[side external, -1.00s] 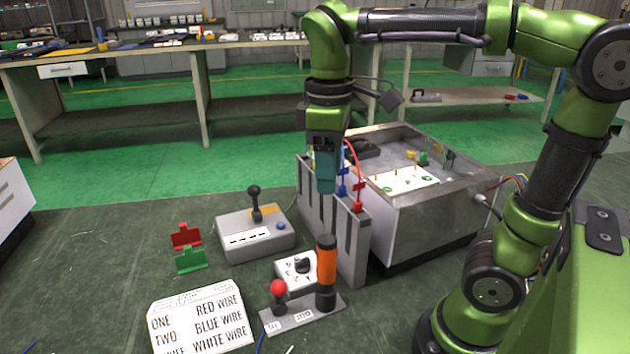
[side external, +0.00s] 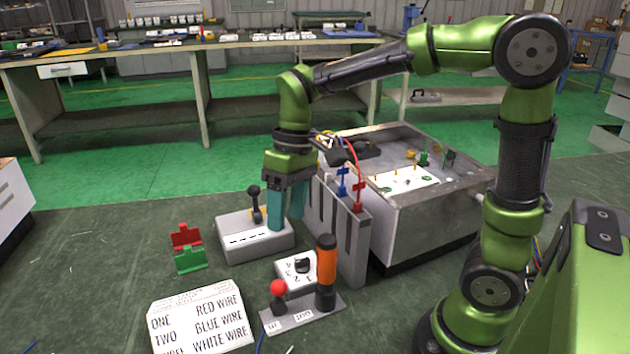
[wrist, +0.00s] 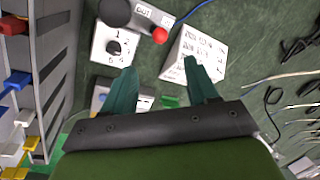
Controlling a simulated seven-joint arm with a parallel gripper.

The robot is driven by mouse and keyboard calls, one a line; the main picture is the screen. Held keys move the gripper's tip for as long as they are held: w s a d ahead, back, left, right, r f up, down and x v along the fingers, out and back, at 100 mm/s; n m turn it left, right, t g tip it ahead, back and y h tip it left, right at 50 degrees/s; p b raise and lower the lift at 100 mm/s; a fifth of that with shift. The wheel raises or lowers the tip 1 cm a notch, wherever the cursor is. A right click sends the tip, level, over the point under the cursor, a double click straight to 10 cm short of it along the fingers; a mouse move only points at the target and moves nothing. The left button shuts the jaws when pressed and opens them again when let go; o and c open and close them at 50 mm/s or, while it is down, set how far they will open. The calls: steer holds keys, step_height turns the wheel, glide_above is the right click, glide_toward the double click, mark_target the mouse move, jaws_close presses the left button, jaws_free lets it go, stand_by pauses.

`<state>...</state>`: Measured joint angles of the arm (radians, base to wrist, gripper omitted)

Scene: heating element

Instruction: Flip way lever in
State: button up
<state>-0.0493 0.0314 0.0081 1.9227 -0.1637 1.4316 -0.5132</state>
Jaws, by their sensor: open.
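A grey plate (side external: 318,314) on the floor carries a lever with a red ball (side external: 278,287) and a thick orange-and-black post (side external: 326,270). Its small labels seem to read IN and OUT. In the wrist view the red ball (wrist: 160,35) is at the top, beside the OUT label (wrist: 143,11). My gripper (side external: 285,215) points down, open and empty, behind the plate and over the right side of a grey box (side external: 250,246) with a black stick (side external: 255,203). In the wrist view my gripper (wrist: 162,68) has its fingers apart and hides most of that box.
A white numbered dial box (side external: 296,268) stands behind the plate. A grey slotted rack with wire plugs (side external: 350,235) and a metal bin (side external: 425,230) stand at right. A white text card (side external: 200,318) and red and green holders (side external: 188,247) are at left.

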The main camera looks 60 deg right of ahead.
mark_target(280, 282)
steer(key=x, duration=1.6)
steer(key=shift+w+a+f, duration=0.1)
steer(key=shift+f, duration=0.25)
jaws_close()
